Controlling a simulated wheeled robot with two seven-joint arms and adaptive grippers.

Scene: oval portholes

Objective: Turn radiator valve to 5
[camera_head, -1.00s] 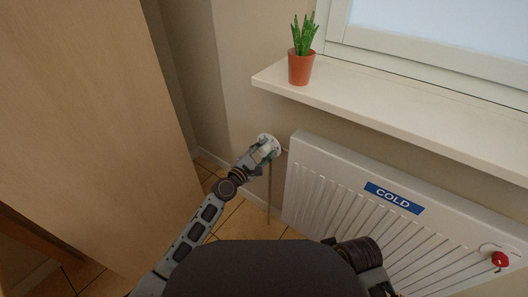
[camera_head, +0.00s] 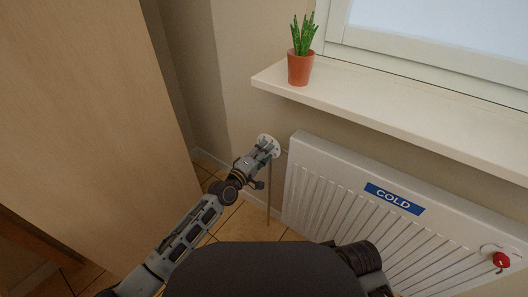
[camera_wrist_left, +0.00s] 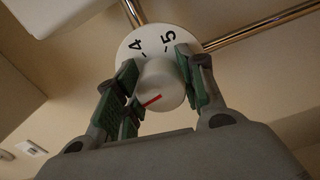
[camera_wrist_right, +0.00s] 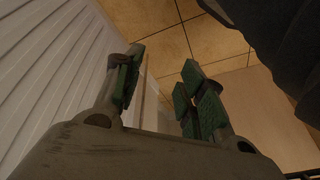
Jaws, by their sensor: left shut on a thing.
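The radiator valve (camera_head: 270,141) is a white round dial on the wall at the left end of the radiator (camera_head: 340,190). In the left wrist view its dial plate (camera_wrist_left: 152,42) shows 4 and 5 near the top, and its white knob (camera_wrist_left: 165,88) carries a red line on the lower side, away from those two numbers. My left gripper (camera_head: 266,155) is shut on the knob, with green-padded fingers on both sides of it. The other numbers are hidden. My right gripper (camera_wrist_right: 160,85) is open and empty beside the ribbed radiator front, above the floor.
A blue COLD sign (camera_head: 394,198) and a red knob (camera_head: 501,260) are on the radiator. A potted plant (camera_head: 300,66) stands on the windowsill (camera_head: 400,105) above. A tall wooden panel (camera_head: 90,130) stands at the left. Pipes (camera_wrist_left: 262,27) run from the valve.

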